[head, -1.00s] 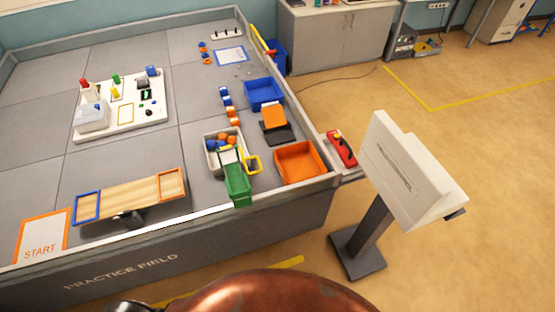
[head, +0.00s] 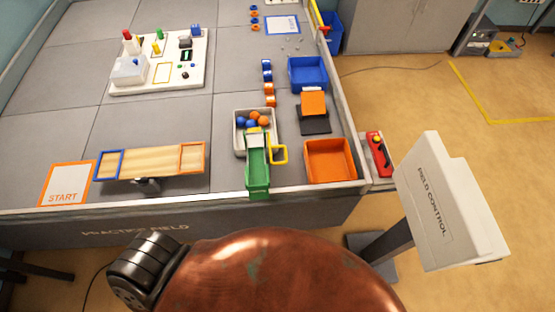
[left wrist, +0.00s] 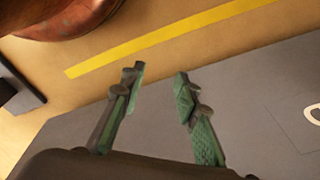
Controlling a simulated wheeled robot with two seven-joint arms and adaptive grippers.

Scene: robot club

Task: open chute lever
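The green chute (head: 257,165) stands at the front edge of the practice field in the head view. Its upper end meets a grey bin (head: 240,128) holding blue and orange balls. A yellow loop-shaped handle (head: 280,154) sticks out from the chute's right side and looks like its lever. My left gripper (left wrist: 160,78) shows in the left wrist view with its two fingers apart and nothing between them. It is over the floor beside the field's grey side panel, away from the chute. My right gripper is in neither view.
An orange tray (head: 330,161) and a blue tray (head: 307,73) lie right of the chute. A wooden seesaw board (head: 152,163) is to its left. A white field control stand (head: 445,205) rises at the right, near a red box (head: 379,154). The field's front wall (head: 215,200) runs between my body and the chute.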

